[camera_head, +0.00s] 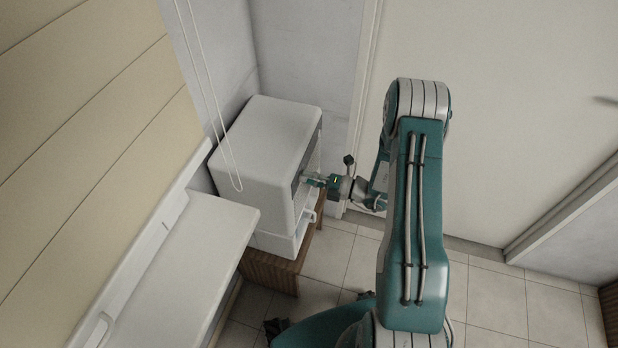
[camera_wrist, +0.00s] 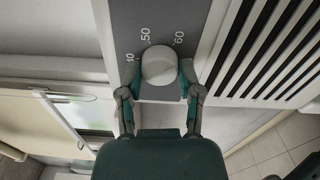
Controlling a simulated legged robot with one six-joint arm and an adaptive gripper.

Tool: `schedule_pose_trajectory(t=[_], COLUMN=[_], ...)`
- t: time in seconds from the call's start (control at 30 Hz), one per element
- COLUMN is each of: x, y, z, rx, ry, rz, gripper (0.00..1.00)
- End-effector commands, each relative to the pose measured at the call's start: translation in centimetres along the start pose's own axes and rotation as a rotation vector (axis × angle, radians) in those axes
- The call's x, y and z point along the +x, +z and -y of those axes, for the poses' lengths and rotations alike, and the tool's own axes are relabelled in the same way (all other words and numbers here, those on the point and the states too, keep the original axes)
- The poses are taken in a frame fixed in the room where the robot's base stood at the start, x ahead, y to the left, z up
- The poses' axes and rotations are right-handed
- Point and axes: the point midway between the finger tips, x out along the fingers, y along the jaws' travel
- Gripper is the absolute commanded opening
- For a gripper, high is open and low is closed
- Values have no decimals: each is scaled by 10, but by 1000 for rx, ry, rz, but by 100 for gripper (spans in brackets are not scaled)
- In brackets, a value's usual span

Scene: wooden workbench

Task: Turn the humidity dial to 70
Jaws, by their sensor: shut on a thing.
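The humidity dial (camera_wrist: 159,68) is a round pale knob on a grey panel (camera_wrist: 124,20) in the wrist view. The printed numbers 40, 50 and 60 show around its left, top and right; no 70 is readable. My gripper (camera_wrist: 160,82) has its two fingers on either side of the dial and is shut on it. The dial's pointer mark is too faint to read. In the head view the dial is hidden; my gripper (camera_head: 308,181) meets the front face of a white box-shaped appliance (camera_head: 265,140).
A dark-slotted vent (camera_wrist: 270,50) lies right of the panel in the wrist view. The appliance stands on a brown wooden stand (camera_head: 270,272). A white counter (camera_head: 195,265) is at its left, with a hanging cord (camera_head: 208,90) nearby. The tiled floor (camera_head: 330,255) is open at the right.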

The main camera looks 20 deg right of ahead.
Motion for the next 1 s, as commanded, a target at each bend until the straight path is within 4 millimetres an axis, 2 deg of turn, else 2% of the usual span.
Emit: schedule_pose_trajectory(t=[0.5, 0.7, 1.0], x=[0, 0, 0], y=[2, 2, 1], z=[1, 1, 2], rx=[459, 581, 673], ry=[-6, -6, -6], rz=[8, 8, 7], gripper=[0, 0, 0])
